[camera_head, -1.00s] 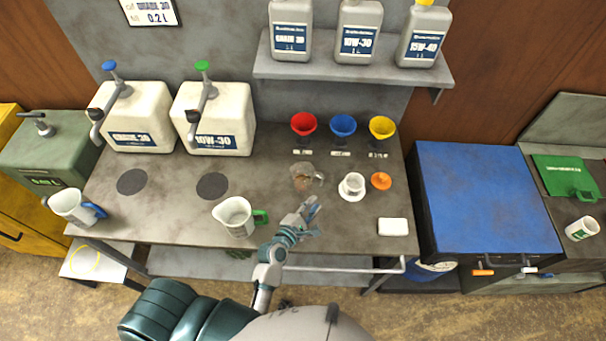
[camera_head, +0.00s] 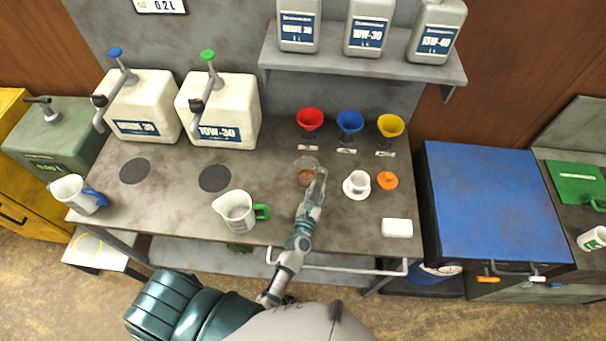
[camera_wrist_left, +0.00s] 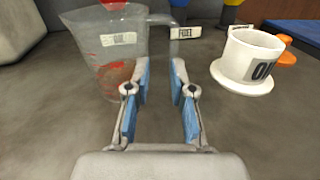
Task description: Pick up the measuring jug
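A clear measuring jug (camera_head: 305,174) with brownish contents stands on the grey bench, below the red funnel. In the left wrist view this jug (camera_wrist_left: 110,62) has red markings, and its clear handle points right. My left gripper (camera_head: 316,186) is just right of and in front of the jug. In the left wrist view the gripper (camera_wrist_left: 161,72) is open, with its blue-padded fingers apart and nothing clamped between them. The handle is just beyond the fingertips; I cannot tell whether they touch it. My right gripper is not in view.
A white cup on a saucer (camera_head: 351,191) and an orange piece (camera_head: 387,180) are right of the gripper. A green-handled jug (camera_head: 237,212) and a blue-handled jug (camera_head: 75,192) stand left. Funnels, including a red one (camera_head: 310,119), are behind. A white block (camera_head: 397,228) lies near the front edge.

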